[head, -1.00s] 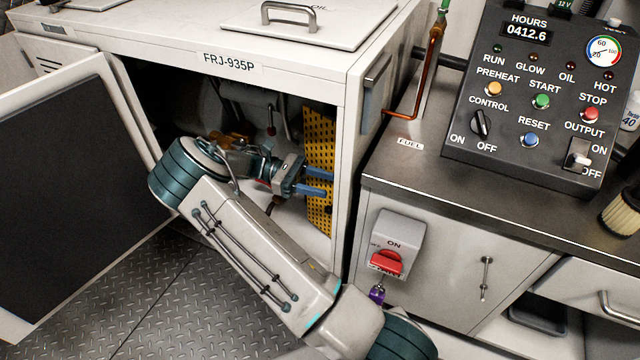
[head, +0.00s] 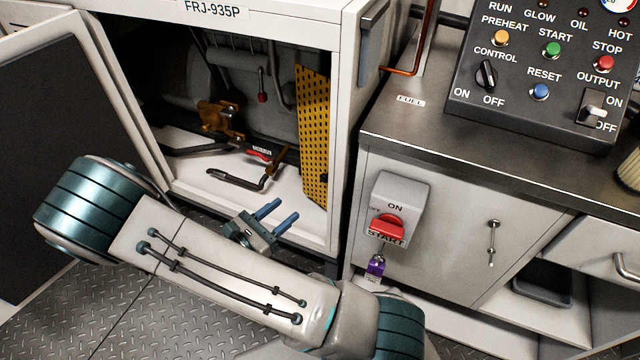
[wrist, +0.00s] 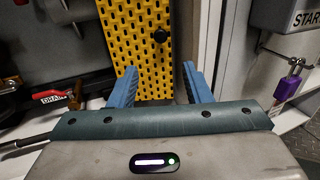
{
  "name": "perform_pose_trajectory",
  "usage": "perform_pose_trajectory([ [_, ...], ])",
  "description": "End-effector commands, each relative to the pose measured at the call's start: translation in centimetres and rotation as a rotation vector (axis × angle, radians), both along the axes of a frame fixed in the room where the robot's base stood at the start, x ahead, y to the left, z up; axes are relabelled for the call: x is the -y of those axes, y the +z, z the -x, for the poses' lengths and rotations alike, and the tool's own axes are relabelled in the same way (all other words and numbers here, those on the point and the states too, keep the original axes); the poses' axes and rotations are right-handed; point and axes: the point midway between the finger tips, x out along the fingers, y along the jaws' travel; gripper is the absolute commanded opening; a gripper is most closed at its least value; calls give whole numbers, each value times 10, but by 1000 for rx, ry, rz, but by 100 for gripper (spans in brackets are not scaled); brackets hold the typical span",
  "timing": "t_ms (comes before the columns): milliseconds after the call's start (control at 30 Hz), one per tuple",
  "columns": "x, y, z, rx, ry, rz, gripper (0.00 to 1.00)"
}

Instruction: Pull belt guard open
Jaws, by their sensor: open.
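The belt guard (head: 314,135) is a yellow perforated panel standing upright at the right side inside the open cabinet. It also shows in the wrist view (wrist: 138,50), with a dark round knob (wrist: 160,35) on its face near the right edge. My gripper (head: 277,215) is in front of the cabinet opening, low and to the left of the guard's lower end. Its two blue fingers are apart with nothing between them. In the wrist view my gripper (wrist: 157,83) points toward the lower part of the guard, below the knob, and no contact shows.
The cabinet's white door (head: 60,150) stands open at left. A red-handled drain valve (head: 258,156) and pipes lie on the cabinet floor. The cabinet's right post (head: 342,150) stands beside the guard. A red START switch (head: 388,227) with a purple padlock (head: 376,265) is at right.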

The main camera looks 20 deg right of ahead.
Motion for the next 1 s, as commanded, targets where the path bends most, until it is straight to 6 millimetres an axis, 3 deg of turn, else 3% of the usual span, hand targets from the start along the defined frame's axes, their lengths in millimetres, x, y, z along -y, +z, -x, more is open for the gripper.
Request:
perform_pose_trajectory([
  [600, 104, -1, -45, 1, -7, 3, 44],
  [800, 120, 0, -52, 2, -5, 2, 44],
  [1000, 123, 1, -54, 2, -4, 2, 44],
])
